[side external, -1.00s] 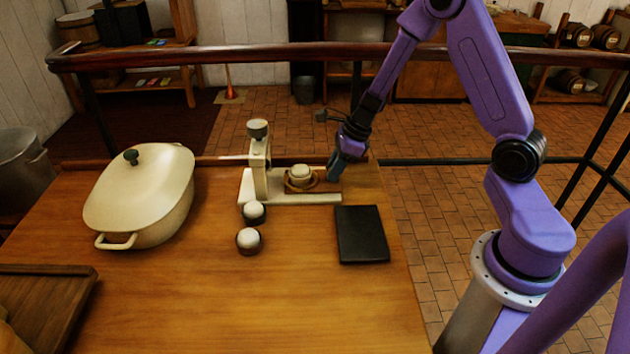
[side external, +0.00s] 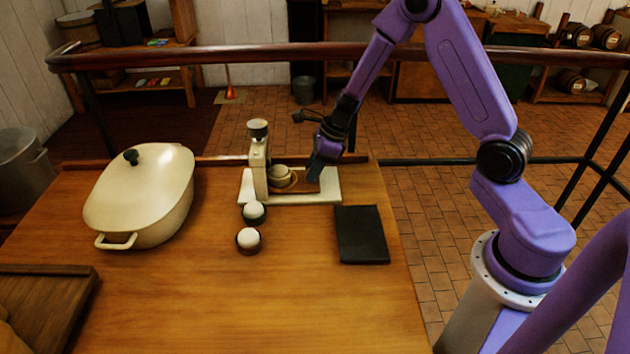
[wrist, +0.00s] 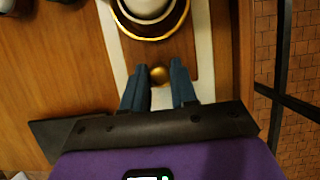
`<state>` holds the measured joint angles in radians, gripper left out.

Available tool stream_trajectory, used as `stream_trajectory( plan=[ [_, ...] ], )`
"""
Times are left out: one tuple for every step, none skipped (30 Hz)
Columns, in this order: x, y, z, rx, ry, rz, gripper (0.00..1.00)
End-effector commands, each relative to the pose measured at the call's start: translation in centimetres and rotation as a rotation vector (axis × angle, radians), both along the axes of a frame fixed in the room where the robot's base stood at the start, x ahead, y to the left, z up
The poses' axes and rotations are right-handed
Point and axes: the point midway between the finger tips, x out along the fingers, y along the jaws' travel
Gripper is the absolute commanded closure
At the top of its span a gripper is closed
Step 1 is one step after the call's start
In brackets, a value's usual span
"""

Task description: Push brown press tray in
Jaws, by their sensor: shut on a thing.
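The cream press (side external: 259,165) stands at the back of the table, its upright column topped by a round knob. Its brown tray (side external: 303,188) lies on the pale base and reaches to the column. A cream, rounded piece with a gold ring (side external: 281,176) sits on the tray, close against the column in this view. My gripper (side external: 315,178) is at the tray's right end. In the wrist view, my two blue fingers (wrist: 158,76) are on either side of the tray's brass knob (wrist: 160,74), holding it. The ringed piece (wrist: 150,12) is just ahead, partly cut off.
Two small white-topped round pieces (side external: 254,212) (side external: 248,240) stand in front of the press. A black flat pad (side external: 361,234) lies at the right. A lidded cream pot (side external: 140,196) is at the left. A rail (side external: 230,58) runs behind the table.

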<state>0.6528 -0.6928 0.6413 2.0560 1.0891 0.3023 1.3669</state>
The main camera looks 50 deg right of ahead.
Motion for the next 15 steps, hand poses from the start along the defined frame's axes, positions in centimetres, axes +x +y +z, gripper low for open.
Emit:
stream_trajectory(
  plan=[
    [0.3,0.3,0.0,0.001,-0.002,0.002,0.97],
    [0.4,0.5,0.0,0.001,-0.002,0.002,0.97],
    [0.6,0.6,0.0,0.001,-0.002,0.002,0.97],
    [0.7,0.8,0.0,0.001,-0.002,0.003,0.97],
    [0.9,0.9,0.0,0.0,-0.002,0.003,0.97],
    [1.0,1.0,0.0,0.0,-0.001,0.002,0.97],
    [1.1,1.2,0.0,0.0,-0.001,0.001,0.97],
    [1.3,1.3,0.0,0.001,-0.001,0.002,0.97],
    [1.4,1.5,0.0,0.0,-0.001,0.002,0.97],
    [1.6,1.6,0.0,0.0,-0.001,0.002,0.97],
    [1.7,1.7,0.0,0.001,-0.002,0.002,0.97],
    [1.9,1.9,0.0,0.001,-0.002,0.002,0.97],
    [2.0,2.0,0.0,0.001,-0.002,0.002,0.97],
    [2.1,2.1,0.0,0.001,-0.002,0.002,0.97],
    [2.3,2.3,0.0,0.001,-0.002,0.003,0.97]
  ],
)
